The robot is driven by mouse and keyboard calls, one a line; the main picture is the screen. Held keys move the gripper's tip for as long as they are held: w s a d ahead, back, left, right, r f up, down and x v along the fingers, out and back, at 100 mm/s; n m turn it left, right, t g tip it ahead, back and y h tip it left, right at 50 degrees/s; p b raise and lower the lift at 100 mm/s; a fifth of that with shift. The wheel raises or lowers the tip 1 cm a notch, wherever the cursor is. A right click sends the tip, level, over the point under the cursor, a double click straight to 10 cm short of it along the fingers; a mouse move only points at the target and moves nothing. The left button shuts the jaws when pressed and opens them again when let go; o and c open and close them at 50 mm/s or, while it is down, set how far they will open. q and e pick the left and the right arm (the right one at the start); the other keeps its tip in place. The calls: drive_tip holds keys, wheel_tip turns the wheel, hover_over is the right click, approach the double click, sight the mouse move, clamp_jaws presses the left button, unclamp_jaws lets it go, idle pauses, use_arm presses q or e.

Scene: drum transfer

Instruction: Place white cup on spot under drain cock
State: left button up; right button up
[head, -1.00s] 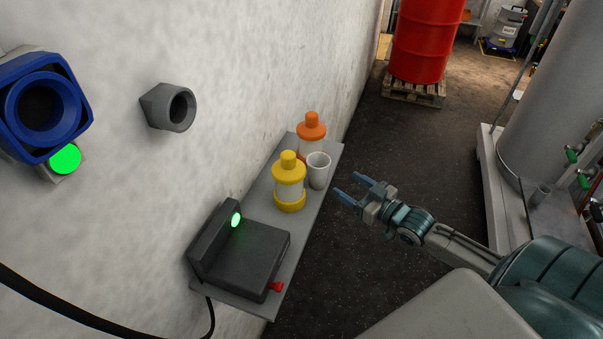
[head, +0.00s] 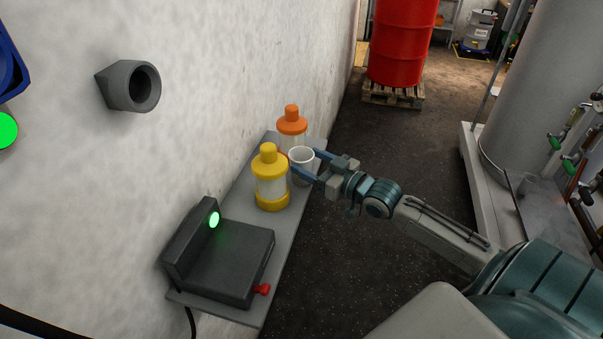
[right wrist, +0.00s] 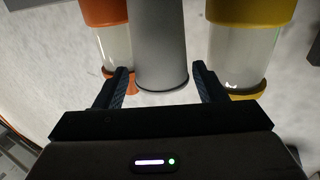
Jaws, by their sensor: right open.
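The white cup (head: 302,157) stands upright on the grey wall shelf (head: 238,200), beside the yellow-capped bottle and in front of the orange-capped one. My right gripper (head: 304,166) is open, with its blue fingers around the cup. In the right wrist view the cup (right wrist: 160,45) sits between the two fingertips (right wrist: 160,74), with a visible gap on each side. My left gripper is not in view.
The yellow-capped bottle (head: 271,180) and orange-capped bottle (head: 291,124) stand close to the cup. A black device (head: 222,262) sits at the shelf's near end. A red drum (head: 399,42) on a pallet (head: 392,94) stands behind. The floor between shelf and tank (head: 545,95) is open.

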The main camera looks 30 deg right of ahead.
sight(293, 152)
drive_tip(key=shift+w+a+f+b, duration=0.1)
drive_tip(key=shift+w+a+b, duration=0.05)
drive_tip(key=shift+w+b, duration=0.25)
drive_tip(key=x, duration=0.3)
drive_tip(key=shift+r+b, duration=0.25)
drive_tip(key=shift+b, duration=0.15)
drive_tip(key=shift+w+a, duration=0.2)
drive_tip(key=shift+w, duration=0.3)
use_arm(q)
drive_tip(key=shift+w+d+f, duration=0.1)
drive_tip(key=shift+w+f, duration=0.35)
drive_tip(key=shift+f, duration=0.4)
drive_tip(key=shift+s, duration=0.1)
use_arm(e)
drive_tip(key=shift+c, duration=0.2)
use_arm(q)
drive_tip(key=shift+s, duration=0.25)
use_arm(e)
drive_tip(key=c, duration=0.7)
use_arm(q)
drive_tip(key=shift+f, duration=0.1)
use_arm(e)
drive_tip(key=shift+r, duration=0.15)
drive_tip(key=shift+c, duration=0.2)
